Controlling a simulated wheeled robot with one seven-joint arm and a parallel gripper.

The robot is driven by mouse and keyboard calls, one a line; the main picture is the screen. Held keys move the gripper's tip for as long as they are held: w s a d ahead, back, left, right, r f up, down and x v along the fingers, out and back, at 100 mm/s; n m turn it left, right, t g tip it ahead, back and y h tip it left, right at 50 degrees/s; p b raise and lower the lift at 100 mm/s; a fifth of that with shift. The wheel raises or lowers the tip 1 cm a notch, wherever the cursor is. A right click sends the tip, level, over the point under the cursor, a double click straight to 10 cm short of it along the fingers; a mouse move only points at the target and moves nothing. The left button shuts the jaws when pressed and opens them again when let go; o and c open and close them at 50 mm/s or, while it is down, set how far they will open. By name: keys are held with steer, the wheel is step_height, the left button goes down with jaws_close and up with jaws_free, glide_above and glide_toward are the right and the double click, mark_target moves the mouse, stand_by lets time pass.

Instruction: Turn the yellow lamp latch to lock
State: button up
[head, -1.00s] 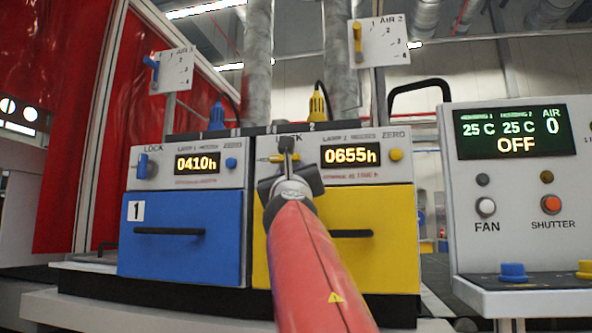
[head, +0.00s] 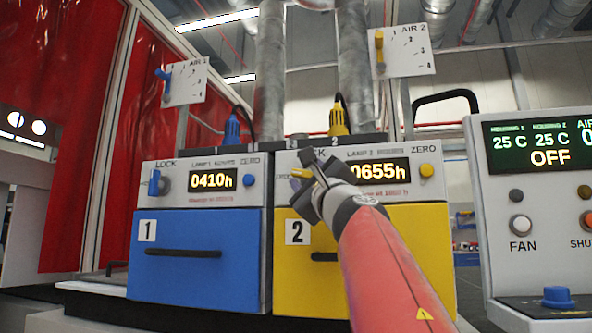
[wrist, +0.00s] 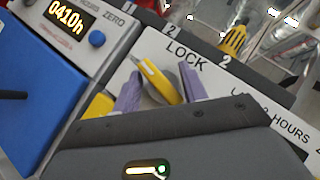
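The yellow lamp latch (wrist: 158,82) sits under the LOCK label on the white panel of the yellow lamp unit (head: 430,250). In the wrist view it lies slanted across the space between the two purple fingers of my gripper (wrist: 160,82). The fingers stand apart, one on each side of it, with a gap on the left; I cannot tell whether the right finger touches it. In the head view my gripper (head: 304,172) is at the upper left of the yellow unit, and a yellow tip of the latch shows beside it. The latch's base is partly hidden.
The blue lamp unit (head: 190,263) with its blue latch (head: 154,183) stands at the left. The yellow ZERO knob (head: 427,170) is right of the 0655h display (head: 382,171). A control console (head: 512,255) stands at the right.

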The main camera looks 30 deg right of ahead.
steer(key=shift+w, duration=0.15)
jaws_close()
steer(key=shift+m+h+b, duration=3.2)
steer(key=shift+m+b, duration=0.4)
steer(key=shift+m, duration=0.2)
steer(key=shift+d+m+g+h+b, duration=0.1)
steer(key=shift+m+g+h+b, duration=0.7)
steer(key=shift+m+h, duration=0.95)
steer(key=shift+m+g+h+b, duration=0.5)
steer(key=shift+m+g+h, duration=0.8)
steer(key=shift+m, duration=0.65)
